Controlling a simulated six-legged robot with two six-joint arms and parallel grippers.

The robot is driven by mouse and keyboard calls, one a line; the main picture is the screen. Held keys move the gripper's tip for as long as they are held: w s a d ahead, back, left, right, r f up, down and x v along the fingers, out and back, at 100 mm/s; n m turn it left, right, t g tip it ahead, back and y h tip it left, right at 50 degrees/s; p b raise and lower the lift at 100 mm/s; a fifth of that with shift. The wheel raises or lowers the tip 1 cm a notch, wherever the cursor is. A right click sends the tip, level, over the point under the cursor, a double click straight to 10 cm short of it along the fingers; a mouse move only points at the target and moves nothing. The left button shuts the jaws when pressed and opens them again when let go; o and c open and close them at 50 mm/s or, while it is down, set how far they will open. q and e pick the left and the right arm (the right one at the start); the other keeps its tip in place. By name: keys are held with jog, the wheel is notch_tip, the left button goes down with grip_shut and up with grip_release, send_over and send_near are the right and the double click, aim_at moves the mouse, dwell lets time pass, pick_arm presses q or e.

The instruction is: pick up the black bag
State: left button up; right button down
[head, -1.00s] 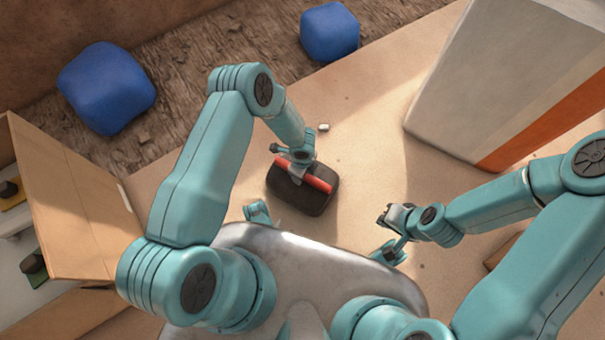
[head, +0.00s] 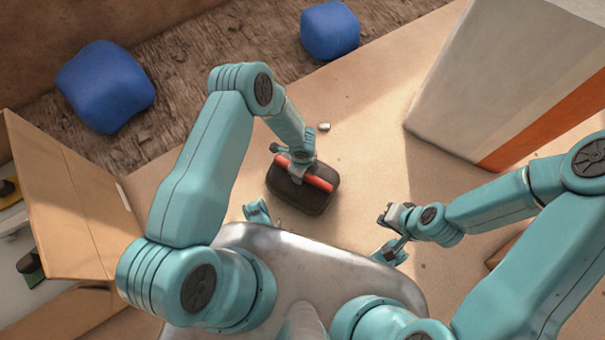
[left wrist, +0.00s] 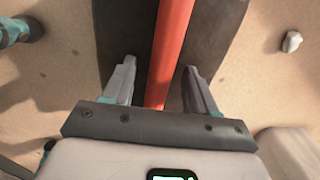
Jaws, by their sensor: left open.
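The black bag (head: 302,196) lies on the sandy floor in front of my body, with a red bar-shaped handle (head: 318,183) along its top. My left gripper (head: 293,170) is directly over the bag at the handle. In the left wrist view the left gripper (left wrist: 160,88) is open, with one finger on each side of the red handle (left wrist: 171,50) and the dark bag (left wrist: 218,35) beneath. I cannot tell whether the fingers touch the handle. My right gripper (head: 385,232) is to the right of the bag, apart from it; its jaw state is unclear.
Two blue blocks (head: 106,87) (head: 330,31) sit at the back on rough ground. A large grey and orange block (head: 490,80) stands at the right. An open cardboard box (head: 75,215) is at the left. A small pale stone (head: 324,127) lies behind the bag.

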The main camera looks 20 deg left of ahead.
pick_arm(q)
grip_shut()
jog(key=shift+f, duration=0.1)
dwell(1.4)
